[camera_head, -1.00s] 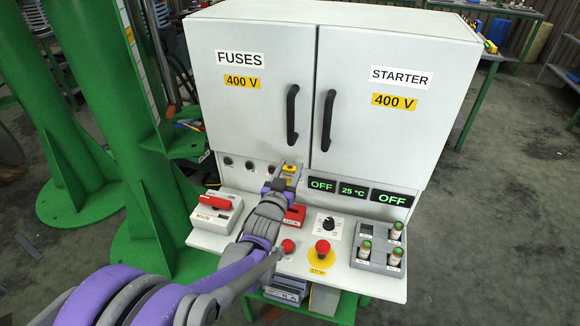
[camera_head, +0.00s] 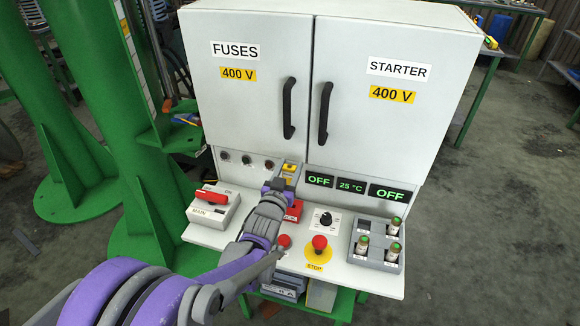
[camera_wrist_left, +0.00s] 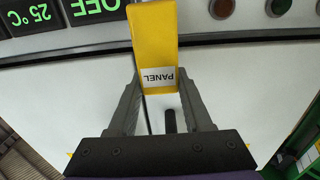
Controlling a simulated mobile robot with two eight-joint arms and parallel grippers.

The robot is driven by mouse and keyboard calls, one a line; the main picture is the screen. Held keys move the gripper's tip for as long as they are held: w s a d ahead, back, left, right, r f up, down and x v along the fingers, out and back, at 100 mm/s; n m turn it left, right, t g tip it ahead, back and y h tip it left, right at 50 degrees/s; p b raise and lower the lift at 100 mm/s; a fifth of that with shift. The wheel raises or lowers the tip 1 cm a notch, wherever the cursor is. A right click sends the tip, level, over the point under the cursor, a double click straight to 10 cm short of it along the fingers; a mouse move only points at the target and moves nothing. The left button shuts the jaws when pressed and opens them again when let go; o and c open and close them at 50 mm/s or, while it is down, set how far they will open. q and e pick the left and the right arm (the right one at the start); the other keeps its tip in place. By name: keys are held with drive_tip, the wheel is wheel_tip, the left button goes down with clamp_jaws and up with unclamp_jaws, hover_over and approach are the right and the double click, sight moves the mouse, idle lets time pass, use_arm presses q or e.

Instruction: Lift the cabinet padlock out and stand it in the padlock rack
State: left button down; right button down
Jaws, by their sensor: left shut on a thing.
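The cabinet padlock, a yellow block (camera_head: 290,168), is in front of the cabinet's lower panel, below the door handles. In the left wrist view the padlock (camera_wrist_left: 153,40) carries a white PANEL label, upside down. My left gripper (camera_head: 281,182) is shut on it, with one finger on each side in the left wrist view (camera_wrist_left: 160,88). Its shackle cannot be made out. A red block (camera_head: 294,210) with dark lettering stands on the shelf just below the gripper, partly hidden by it; I cannot tell for sure whether it is the padlock rack. My right gripper is not in view.
The cabinet (camera_head: 330,60) rises behind the shelf, with two dark door handles. On the shelf are a red MAIN switch (camera_head: 214,205), a red button (camera_head: 284,241), a dark knob (camera_head: 326,219), a red STOP button (camera_head: 319,243) and a grey fuse tray (camera_head: 362,257).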

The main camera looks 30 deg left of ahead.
sight(289, 181)
use_arm(q)
drive_tip(key=shift+f+b, duration=1.15)
drive_tip(key=shift+f, duration=0.8)
drive_tip(key=shift+f+b, duration=1.4)
drive_tip(key=shift+f, duration=0.75)
drive_tip(key=shift+c, duration=1.2)
unclamp_jaws()
drive_tip(key=v, duration=1)
drive_tip(key=shift+s+p, duration=0.4)
drive_tip(key=shift+p, duration=0.05)
drive_tip(key=shift+d, duration=0.1)
